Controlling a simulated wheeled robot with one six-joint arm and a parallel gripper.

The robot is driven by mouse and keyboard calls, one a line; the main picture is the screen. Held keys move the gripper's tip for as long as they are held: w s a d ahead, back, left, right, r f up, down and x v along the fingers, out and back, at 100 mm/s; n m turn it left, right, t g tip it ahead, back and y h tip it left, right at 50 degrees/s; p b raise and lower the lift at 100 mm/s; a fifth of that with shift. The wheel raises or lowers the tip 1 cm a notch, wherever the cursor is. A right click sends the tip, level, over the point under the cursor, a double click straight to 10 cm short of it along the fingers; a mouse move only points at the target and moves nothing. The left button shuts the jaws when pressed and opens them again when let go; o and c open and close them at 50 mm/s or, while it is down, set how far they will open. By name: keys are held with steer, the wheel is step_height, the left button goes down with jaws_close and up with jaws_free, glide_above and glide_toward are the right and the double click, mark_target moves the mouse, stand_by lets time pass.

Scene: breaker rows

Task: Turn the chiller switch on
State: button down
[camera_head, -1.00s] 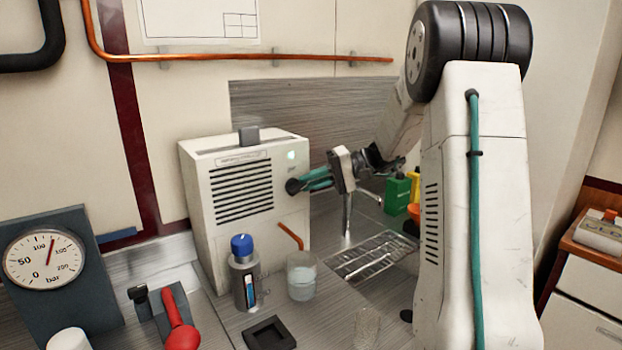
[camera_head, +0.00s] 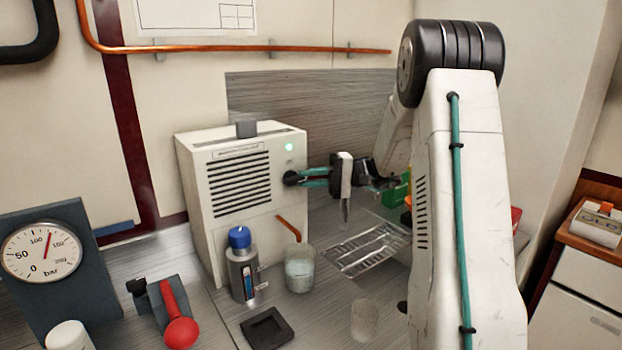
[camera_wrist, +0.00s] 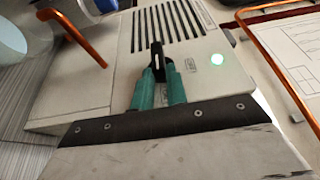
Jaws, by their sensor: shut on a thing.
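The chiller (camera_head: 238,200) is a white box with a slotted grille, standing at the centre left of the head view. Below the light is a black rotary switch (camera_head: 291,178). My gripper (camera_head: 303,178) reaches it from the right with its green fingers. In the wrist view the fingers (camera_wrist: 158,82) are shut on the black switch (camera_wrist: 157,55), whose pale mark shows. The fingers hide part of the knob.
A blue-capped bottle (camera_head: 242,265) and a glass beaker (camera_head: 300,268) stand before the chiller, below a copper tube (camera_head: 289,229). A wire rack (camera_head: 368,249) lies to the right. A pressure gauge (camera_head: 42,252) and a red-handled lever (camera_head: 176,315) are at left.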

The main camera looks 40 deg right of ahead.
steer(key=shift+s+a+f, duration=0.1)
steer(key=shift+a+f, duration=0.05)
steer(key=shift+a, duration=0.05)
steer(key=c, duration=1.4)
jaws_free()
steer(key=shift+a, duration=0.15)
steer(key=shift+d, duration=0.2)
steer(key=shift+d, duration=0.25)
steer(key=v, duration=0.7)
steer(key=shift+d, duration=0.15)
